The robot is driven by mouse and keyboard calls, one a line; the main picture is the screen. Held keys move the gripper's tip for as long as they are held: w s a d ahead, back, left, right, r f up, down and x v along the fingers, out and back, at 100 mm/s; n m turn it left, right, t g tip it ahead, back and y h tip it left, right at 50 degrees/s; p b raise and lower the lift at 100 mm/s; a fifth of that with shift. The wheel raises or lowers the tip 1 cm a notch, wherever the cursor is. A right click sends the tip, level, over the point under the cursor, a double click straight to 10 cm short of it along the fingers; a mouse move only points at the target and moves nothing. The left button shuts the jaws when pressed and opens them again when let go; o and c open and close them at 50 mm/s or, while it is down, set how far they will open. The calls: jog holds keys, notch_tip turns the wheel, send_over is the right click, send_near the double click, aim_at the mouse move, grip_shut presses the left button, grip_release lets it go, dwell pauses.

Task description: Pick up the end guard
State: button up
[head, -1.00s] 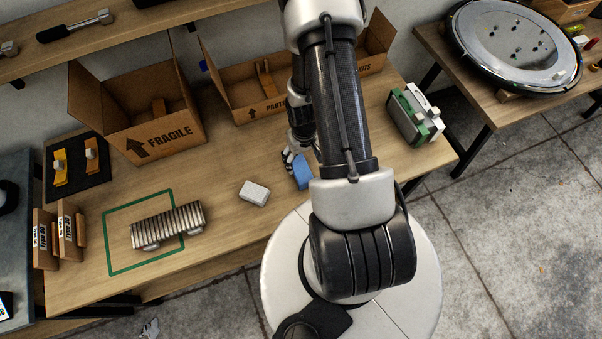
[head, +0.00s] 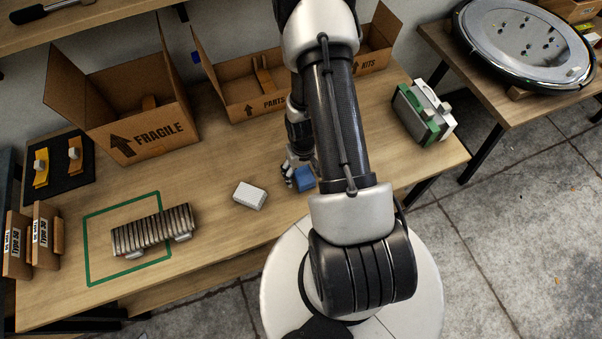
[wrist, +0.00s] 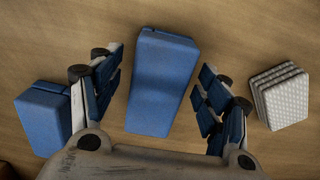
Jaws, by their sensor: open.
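A plain blue block (wrist: 163,85), taken here as the end guard, lies on the wooden table between my fingers in the wrist view. My gripper (wrist: 160,92) is open, with one finger on each side of the block and a visible gap on both sides. A second blue block (wrist: 43,118) lies outside my left finger. In the head view a blue block (head: 305,180) shows beside my gripper (head: 291,174), partly hidden by my arm. Nothing is held.
A white stack (wrist: 278,95) lies right of my gripper in the wrist view. In the head view a white block (head: 250,195) and a ribbed metal piece (head: 153,230) lie to the left. Cardboard boxes (head: 150,142) stand behind. A green-and-white case (head: 424,112) stands right.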

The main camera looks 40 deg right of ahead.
jog(key=shift+f, duration=0.35)
dwell(0.5)
jog(key=shift+c, duration=0.5)
jog(key=c, duration=0.9)
jog(key=shift+o, duration=0.2)
jog(key=shift+r, duration=0.1)
